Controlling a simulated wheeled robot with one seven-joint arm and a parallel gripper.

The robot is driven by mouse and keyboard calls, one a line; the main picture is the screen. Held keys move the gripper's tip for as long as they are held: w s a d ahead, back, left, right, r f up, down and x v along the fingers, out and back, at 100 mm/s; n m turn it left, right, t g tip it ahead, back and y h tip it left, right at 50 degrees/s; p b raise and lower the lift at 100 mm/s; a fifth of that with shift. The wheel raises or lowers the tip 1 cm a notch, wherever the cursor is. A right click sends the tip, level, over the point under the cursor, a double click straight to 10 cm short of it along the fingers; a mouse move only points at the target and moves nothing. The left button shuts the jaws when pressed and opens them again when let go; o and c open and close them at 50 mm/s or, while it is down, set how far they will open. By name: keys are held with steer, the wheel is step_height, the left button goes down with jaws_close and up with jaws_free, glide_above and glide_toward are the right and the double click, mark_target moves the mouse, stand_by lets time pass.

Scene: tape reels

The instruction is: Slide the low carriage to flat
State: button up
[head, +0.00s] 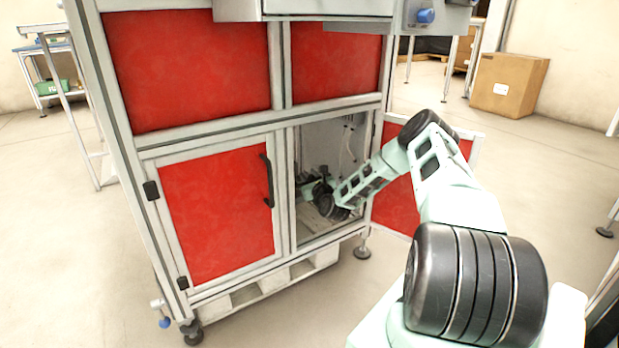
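My arm reaches into the open lower right compartment (345,140) of a red-panelled machine cabinet. My gripper (308,190) is at the arm's end inside the opening, small and dark. Its fingers cannot be made out, so I cannot tell whether it is open or holds anything. The low carriage cannot be picked out; dark parts by my gripper hide in shadow, and my wrist covers part of the compartment floor (312,222). Thin cables show on the compartment's back wall.
The compartment's red door (398,205) stands open at the right, behind my forearm. The left red door (217,210) with a black handle (267,180) is shut. The opening's frame posts stand close around my arm. A cardboard box (507,85) is at the back right; the floor between is clear.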

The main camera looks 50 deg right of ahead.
steer(key=shift+d, duration=0.1)
jaws_close()
steer(key=shift+b+x, duration=0.35)
steer(key=shift+x, duration=0.55)
steer(key=shift+w, duration=0.4)
steer(key=shift+r, duration=0.1)
steer(key=o, duration=0.8)
jaws_free()
steer(key=shift+w, duration=0.1)
